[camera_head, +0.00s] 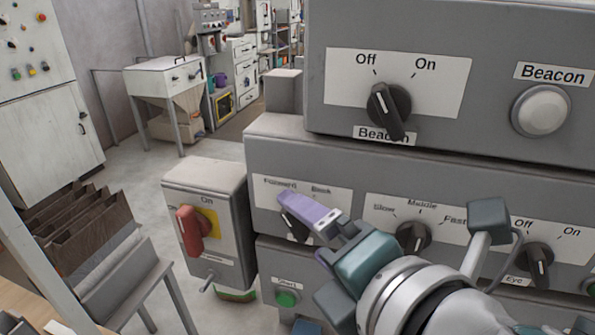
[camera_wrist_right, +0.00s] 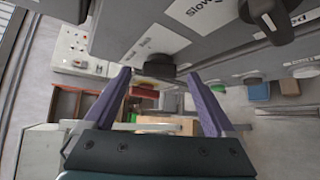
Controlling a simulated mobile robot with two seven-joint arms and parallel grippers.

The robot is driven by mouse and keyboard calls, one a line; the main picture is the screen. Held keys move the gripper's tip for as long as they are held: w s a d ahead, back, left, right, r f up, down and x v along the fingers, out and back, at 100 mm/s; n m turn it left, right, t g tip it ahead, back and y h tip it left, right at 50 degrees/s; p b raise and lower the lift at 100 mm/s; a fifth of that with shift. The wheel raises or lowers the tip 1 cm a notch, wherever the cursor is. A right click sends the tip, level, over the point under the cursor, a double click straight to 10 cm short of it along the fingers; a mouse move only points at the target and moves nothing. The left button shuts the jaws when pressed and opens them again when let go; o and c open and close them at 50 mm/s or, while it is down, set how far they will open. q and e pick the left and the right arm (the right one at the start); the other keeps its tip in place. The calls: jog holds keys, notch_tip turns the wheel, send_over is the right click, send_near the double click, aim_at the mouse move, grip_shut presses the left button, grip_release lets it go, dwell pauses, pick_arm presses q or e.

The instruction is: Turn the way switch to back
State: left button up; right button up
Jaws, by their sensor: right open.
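The way switch (camera_head: 292,227) is a dark round knob on the grey panel below a white label reading Forward on the left and Back on the right. A purple finger of my right gripper (camera_head: 308,228) covers much of it, so I cannot tell where its pointer stands. In the right wrist view the way switch (camera_wrist_right: 158,66) appears between the two spread purple fingertips of my right gripper (camera_wrist_right: 159,76). The gripper is open; I cannot tell whether a finger touches the knob. My left gripper is not in view.
The speed knob (camera_head: 413,236), the eye knob (camera_head: 538,262) and the beacon knob (camera_head: 389,106) sit close by on the panels. A box with a red switch (camera_head: 190,231) stands left. A green start button (camera_head: 286,299) is below. A brown slotted rack (camera_head: 75,225) is far left.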

aim_at(303, 236)
jog(key=shift+x, duration=0.9)
jog(key=shift+w+a+f, duration=0.1)
jog(key=shift+w, duration=0.1)
jog(key=c, duration=1.4)
jog(key=shift+f+b, duration=0.2)
jog(key=shift+b, duration=0.35)
jog(key=m+t+y+b, duration=0.1)
jog(key=m+t+b, duration=0.1)
jog(key=b, duration=0.5)
jog(key=f+m+t+y+b, duration=0.1)
jog(key=m+t+b, duration=0.1)
jog(key=b, duration=0.5)
jog(key=m+t+y+b, duration=0.1)
jog(key=m+t+b, duration=0.1)
jog(key=b, duration=0.5)
jog(key=shift+f+m+t, duration=0.4)
jog(key=shift+m, duration=0.5)
jog(key=shift+r+m+t+b, duration=0.2)
jog(key=shift+m+t+b, duration=0.3)
jog(key=shift+b, duration=0.6)
